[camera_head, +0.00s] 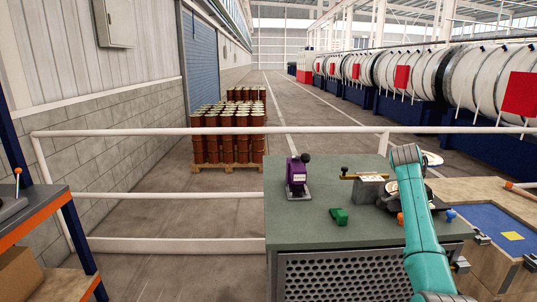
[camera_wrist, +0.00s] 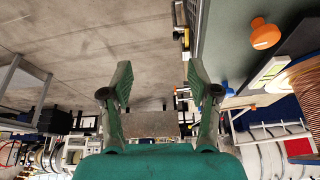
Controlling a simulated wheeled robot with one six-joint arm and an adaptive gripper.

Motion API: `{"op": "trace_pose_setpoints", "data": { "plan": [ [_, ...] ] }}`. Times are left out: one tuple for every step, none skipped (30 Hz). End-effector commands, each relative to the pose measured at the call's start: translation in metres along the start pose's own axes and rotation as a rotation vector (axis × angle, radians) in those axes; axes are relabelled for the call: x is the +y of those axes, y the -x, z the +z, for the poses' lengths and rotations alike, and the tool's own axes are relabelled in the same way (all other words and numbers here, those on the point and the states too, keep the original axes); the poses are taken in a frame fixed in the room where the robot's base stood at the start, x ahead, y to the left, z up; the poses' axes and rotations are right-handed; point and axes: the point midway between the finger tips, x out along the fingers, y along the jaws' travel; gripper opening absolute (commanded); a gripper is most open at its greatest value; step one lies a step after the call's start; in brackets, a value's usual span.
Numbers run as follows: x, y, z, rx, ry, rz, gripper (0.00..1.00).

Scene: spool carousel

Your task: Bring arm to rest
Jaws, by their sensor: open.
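My teal arm (camera_head: 418,225) rises from the lower edge of the head view and reaches over the right part of the green-topped bench (camera_head: 310,222). My gripper cannot be made out in the head view. In the wrist view my gripper (camera_wrist: 160,82) shows two fingers spread wide, with nothing between them. Past the fingers are bare concrete floor and distant clutter. An orange knob (camera_wrist: 265,34) and part of a copper-coloured wound spool (camera_wrist: 298,80) lie to the right of the fingers, apart from them.
A wooden station with a blue panel (camera_head: 495,228) adjoins at right. A white railing (camera_head: 200,131) runs behind. An orange-edged shelf (camera_head: 35,222) stands at left.

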Motion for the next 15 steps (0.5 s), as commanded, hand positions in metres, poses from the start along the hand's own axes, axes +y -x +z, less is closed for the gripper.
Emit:
{"op": "trace_pose_setpoints", "data": {
  "plan": [
    [0.001, -0.007, 0.004, 0.0, 0.009, -0.002, 0.61],
    [0.0, -0.01, 0.006, 0.0, 0.015, -0.005, 0.61],
    [0.0, -0.014, 0.008, 0.001, 0.022, -0.011, 0.61],
    [0.0, -0.017, 0.01, 0.002, 0.027, -0.015, 0.61],
    [0.0, -0.022, 0.013, 0.002, 0.033, -0.018, 0.61],
    [0.0, -0.027, 0.016, 0.003, 0.041, -0.024, 0.61],
    [0.0, -0.031, 0.018, 0.003, 0.047, -0.029, 0.61],
    [0.0, -0.036, 0.021, 0.004, 0.056, -0.034, 0.61],
    [0.0, -0.043, 0.025, 0.005, 0.067, -0.041, 0.61],
    [0.0, -0.048, 0.029, 0.006, 0.076, -0.047, 0.61],
    [0.0, -0.054, 0.032, 0.006, 0.085, -0.054, 0.61],
    [0.001, -0.062, 0.037, 0.007, 0.097, -0.063, 0.61],
    [0.001, -0.068, 0.041, 0.008, 0.108, -0.07, 0.61],
    [0.001, -0.074, 0.045, 0.009, 0.119, -0.079, 0.61],
    [0.003, -0.084, 0.052, 0.009, 0.135, -0.088, 0.61]
  ]
}}
